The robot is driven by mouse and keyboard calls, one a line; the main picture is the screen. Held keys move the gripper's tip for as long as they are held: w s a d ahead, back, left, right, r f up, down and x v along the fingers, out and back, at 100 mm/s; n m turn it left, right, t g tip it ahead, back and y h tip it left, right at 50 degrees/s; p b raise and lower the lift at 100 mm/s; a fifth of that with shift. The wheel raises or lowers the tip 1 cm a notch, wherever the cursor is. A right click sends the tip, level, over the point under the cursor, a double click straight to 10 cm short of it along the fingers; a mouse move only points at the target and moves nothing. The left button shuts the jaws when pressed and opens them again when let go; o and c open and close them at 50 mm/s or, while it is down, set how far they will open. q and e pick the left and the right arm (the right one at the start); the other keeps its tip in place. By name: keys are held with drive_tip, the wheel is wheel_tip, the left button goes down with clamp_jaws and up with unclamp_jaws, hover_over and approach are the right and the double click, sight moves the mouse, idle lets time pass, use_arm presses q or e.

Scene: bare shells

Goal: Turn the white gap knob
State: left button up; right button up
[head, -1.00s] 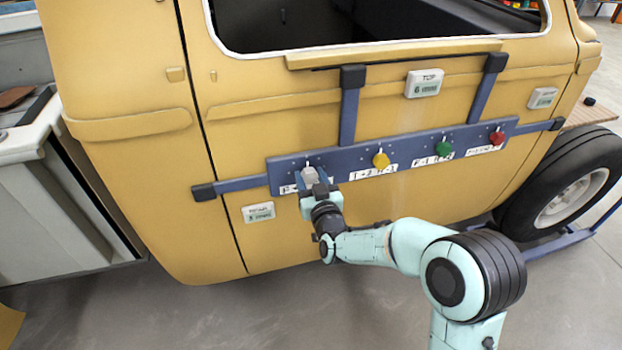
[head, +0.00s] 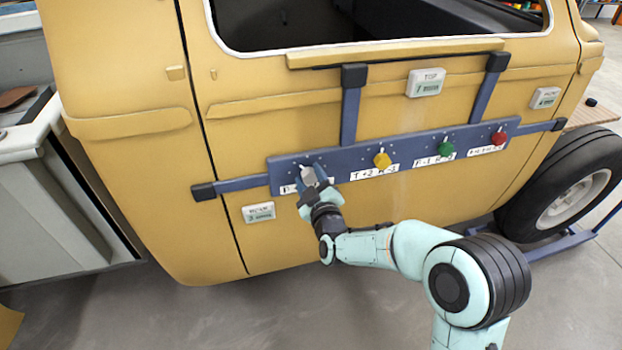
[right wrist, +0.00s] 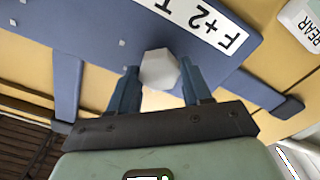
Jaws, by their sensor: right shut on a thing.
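The white knob (head: 309,175) sits at the left end of a blue bar (head: 346,163) fixed across the yellow door. My right gripper (head: 314,181) is at this knob, with a finger on either side. In the right wrist view the pale, faceted knob (right wrist: 159,69) stands between the two blue fingers of my right gripper (right wrist: 160,88), which is shut on it. In the head view the gripper partly hides the knob and its label. My left gripper is not in view.
Yellow (head: 382,160), green (head: 446,149) and red (head: 499,138) knobs sit further right on the bar. Small displays marked TOP (head: 425,82) and others (head: 258,212) (head: 545,97) are on the yellow panel. A wheel (head: 565,190) stands at the right.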

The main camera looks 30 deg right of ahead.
drive_tip(key=shift+n, duration=0.6)
drive_tip(key=o, duration=1)
drive_tip(key=shift+o, duration=0.2)
drive_tip(key=v, duration=1.3)
drive_tip(key=shift+s+a, duration=0.15)
drive_tip(key=shift+s, duration=0.05)
